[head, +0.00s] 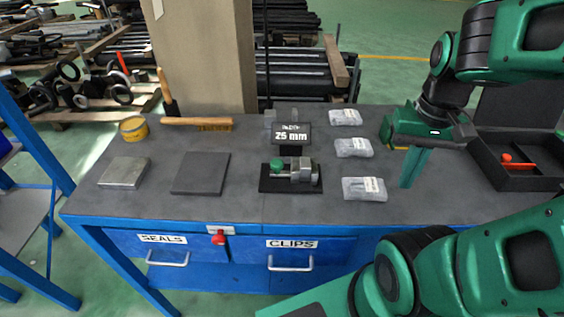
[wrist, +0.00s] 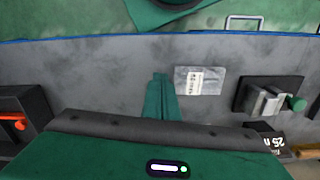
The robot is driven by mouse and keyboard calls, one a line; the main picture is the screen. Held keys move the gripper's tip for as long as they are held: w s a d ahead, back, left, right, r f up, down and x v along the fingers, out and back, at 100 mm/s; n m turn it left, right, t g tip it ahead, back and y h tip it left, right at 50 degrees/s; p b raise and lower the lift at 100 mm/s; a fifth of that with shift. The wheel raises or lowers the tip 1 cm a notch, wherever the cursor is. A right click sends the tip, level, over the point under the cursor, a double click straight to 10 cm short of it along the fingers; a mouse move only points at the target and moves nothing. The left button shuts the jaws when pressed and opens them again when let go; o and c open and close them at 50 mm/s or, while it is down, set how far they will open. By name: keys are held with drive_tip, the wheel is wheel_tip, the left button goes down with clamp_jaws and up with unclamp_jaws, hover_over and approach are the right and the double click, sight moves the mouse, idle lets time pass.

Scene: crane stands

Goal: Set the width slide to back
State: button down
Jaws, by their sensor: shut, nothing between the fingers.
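The width slide device (head: 293,175) stands on a black base plate at the middle of the bench. It has a grey metal body and a green knob (head: 277,166) at its left in the head view. A sign reading "25 mm" (head: 291,134) stands behind it. In the wrist view the device (wrist: 262,100) is at the right, with the green knob (wrist: 297,103) on its right side. My gripper (head: 413,168) is shut and empty, pointing down over the bench to the right of the device and the bags. The wrist view shows its fingers (wrist: 160,98) together.
Several clear bags (head: 363,188) lie between the device and my gripper. A black tray (head: 510,175) with a red-handled tool is at the right.

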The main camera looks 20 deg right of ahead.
drive_tip(key=c, duration=2.3)
unclamp_jaws()
drive_tip(key=o, duration=0.6)
drive_tip(key=shift+s+a+r, duration=0.15)
drive_tip(key=shift+s+r, duration=0.05)
drive_tip(key=shift+r, duration=0.25)
drive_tip(key=shift+c, duration=0.2)
drive_tip(key=w+r+n, duration=0.1)
wheel_tip(320, 180, up, 8)
drive_tip(key=n, duration=1)
hover_over(277, 162)
wheel_tip(277, 162, down, 10)
drive_tip(key=shift+f, duration=0.25)
